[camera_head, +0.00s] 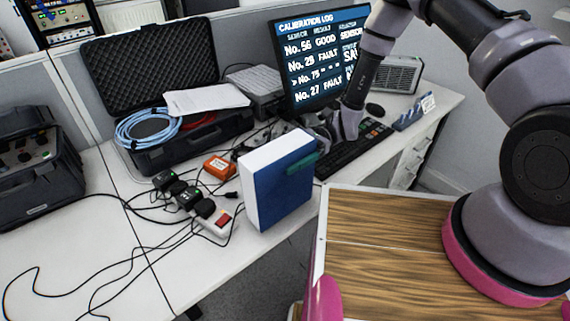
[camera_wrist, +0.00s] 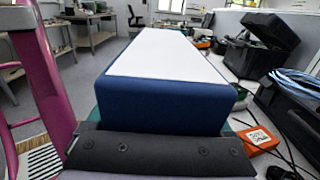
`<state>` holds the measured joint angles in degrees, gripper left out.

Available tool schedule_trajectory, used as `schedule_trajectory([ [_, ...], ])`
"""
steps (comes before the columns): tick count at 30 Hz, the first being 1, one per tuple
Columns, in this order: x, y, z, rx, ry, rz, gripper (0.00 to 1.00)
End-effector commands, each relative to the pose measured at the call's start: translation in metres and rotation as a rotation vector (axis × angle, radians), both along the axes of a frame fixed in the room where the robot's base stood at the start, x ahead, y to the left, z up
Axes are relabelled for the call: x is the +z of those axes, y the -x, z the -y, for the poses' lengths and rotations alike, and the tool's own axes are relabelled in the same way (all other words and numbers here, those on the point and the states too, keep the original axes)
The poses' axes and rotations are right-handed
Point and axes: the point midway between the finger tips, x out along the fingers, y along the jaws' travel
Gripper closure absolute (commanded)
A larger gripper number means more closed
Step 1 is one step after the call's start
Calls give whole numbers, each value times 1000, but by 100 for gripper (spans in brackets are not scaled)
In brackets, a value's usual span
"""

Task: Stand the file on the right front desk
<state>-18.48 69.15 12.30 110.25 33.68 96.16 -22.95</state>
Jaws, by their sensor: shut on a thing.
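The file (camera_head: 284,190) is a box shape with a blue side and white faces. In the head view it is upright near the front edge of the white desk (camera_head: 128,258); I cannot tell whether its base touches the desktop. My gripper (camera_head: 303,163) is at its right upper edge, with a teal finger lying against the blue side. It is shut on the file. In the wrist view the file (camera_wrist: 165,107) stretches away from the dark gripper pad, white face up. The far finger is hidden behind the file.
A power strip (camera_head: 217,221), an orange box (camera_head: 219,167) and loose cables lie left of the file. Behind are an open black case (camera_head: 185,145) with blue cable and a monitor (camera_head: 318,62). A keyboard (camera_head: 352,150) is to the right.

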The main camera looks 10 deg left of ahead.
Motion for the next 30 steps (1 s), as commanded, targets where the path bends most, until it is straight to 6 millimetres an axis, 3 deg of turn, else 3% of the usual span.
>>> schedule_trajectory([
  [4, -17, 0, 0, 0, -1, 0, 100],
  [14, -19, 0, 0, -1, -1, 0, 100],
  [15, -20, 0, 0, 0, -1, 1, 0],
  [24, -17, -1, 1, -1, 0, 1, 0],
  [30, -18, -24, 20, -5, 0, 1, 0],
])
